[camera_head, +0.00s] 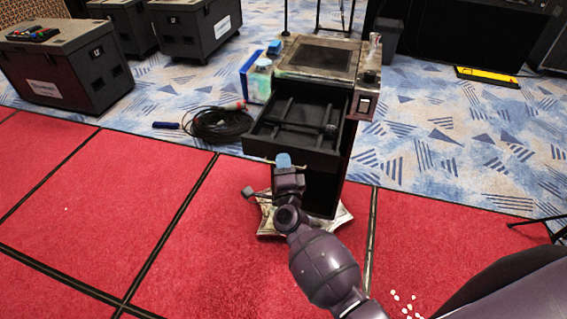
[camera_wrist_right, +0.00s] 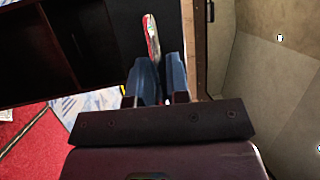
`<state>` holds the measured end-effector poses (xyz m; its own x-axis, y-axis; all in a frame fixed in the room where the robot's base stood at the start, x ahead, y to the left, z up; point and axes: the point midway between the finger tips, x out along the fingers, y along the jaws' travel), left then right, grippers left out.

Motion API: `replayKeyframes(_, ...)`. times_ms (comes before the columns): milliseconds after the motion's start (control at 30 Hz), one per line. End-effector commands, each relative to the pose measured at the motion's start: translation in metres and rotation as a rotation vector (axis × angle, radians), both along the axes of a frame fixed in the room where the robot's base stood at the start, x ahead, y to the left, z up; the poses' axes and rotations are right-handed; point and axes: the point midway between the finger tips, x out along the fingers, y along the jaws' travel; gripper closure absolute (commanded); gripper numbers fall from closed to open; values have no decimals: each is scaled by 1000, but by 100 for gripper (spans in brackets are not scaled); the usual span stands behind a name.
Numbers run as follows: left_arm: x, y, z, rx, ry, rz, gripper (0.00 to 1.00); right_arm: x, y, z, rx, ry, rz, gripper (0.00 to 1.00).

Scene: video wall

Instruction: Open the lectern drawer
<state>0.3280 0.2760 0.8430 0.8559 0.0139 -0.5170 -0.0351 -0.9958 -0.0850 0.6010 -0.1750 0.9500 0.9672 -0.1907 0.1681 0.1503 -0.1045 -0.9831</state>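The black lectern (camera_head: 322,186) stands on the red floor edge with its drawer (camera_head: 296,124) pulled well out toward me. The drawer's dark inside, with dividers, is visible from above. A thin pale handle bar (camera_head: 258,160) runs along the drawer front. My right gripper (camera_head: 283,160) is at the middle of that front, at handle height. The drawer's dark interior (camera_wrist_right: 85,35) shows at left there. My left gripper is out of view.
A coiled black cable (camera_head: 218,124) lies left of the lectern. Dark cases (camera_head: 70,78) stand at the back left. A yellow item (camera_head: 487,76) lies at the back right. Red floor left of the lectern is clear.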

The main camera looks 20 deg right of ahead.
Motion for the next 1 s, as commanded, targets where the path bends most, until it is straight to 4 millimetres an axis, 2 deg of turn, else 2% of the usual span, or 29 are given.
replayKeyframes(267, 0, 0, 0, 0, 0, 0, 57, 0, 0, 0, 0, 0, 0, 80)
replayKeyframes(433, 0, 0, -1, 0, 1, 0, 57, -9, 1, -3, 1, 2, 0, 80)
replayKeyframes(1000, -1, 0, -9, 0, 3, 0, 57, -91, 18, -17, 0, 2, 0, 80)
